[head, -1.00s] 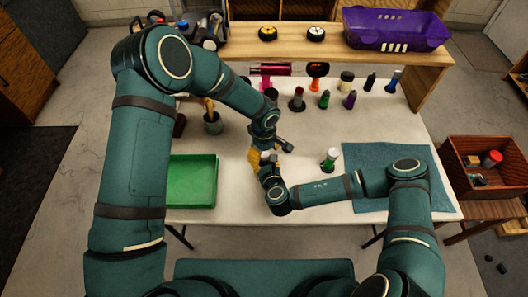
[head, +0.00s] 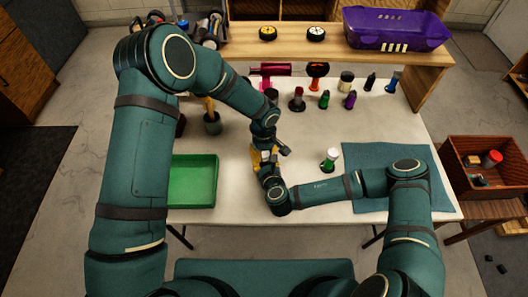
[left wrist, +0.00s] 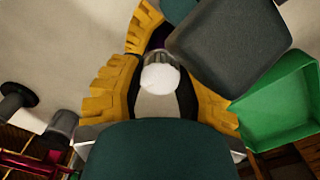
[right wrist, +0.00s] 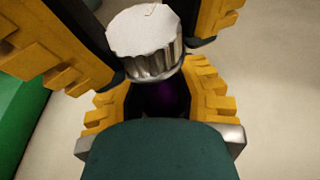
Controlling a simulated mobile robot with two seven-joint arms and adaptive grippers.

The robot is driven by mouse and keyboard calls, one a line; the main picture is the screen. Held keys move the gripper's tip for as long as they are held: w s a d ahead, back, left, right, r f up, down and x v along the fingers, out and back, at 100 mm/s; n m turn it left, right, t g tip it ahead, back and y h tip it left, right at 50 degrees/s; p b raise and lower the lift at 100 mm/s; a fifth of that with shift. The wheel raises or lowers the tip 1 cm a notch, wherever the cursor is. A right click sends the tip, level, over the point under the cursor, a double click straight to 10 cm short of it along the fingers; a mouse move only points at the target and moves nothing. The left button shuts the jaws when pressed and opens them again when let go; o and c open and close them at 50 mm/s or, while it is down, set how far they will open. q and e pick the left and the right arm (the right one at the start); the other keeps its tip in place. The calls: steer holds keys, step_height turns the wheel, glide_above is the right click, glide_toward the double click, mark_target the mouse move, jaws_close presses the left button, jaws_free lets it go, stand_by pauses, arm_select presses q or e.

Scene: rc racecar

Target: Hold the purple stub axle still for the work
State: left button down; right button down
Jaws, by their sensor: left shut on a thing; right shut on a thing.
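The purple stub axle (right wrist: 165,98) shows as a dark purple patch between the yellow fingers of my right gripper (right wrist: 158,100), which is shut on it. A silver knurled piece with a pale flat face (right wrist: 146,45) sits at its end and hides part of it. My left gripper (left wrist: 160,85) is shut on this knurled piece, which also shows in the left wrist view (left wrist: 160,76). In the head view the two grippers meet above the white table, and the parts between them are too small and hidden to make out.
A green tray (head: 208,195) lies left of the grippers. A white-capped green bottle (head: 329,160) stands to the right, by a blue mat (head: 378,206). Several bottles and tools stand behind. A shelf (head: 370,54) with a purple bin (head: 395,32) is at the back.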

mark_target(264, 153)
arm_select(q)
steer(key=m, duration=1.2)
steer(key=shift+m, duration=0.3)
stand_by(0.4)
steer(key=c, duration=0.5)
jaws_free()
step_height(264, 153, up, 12)
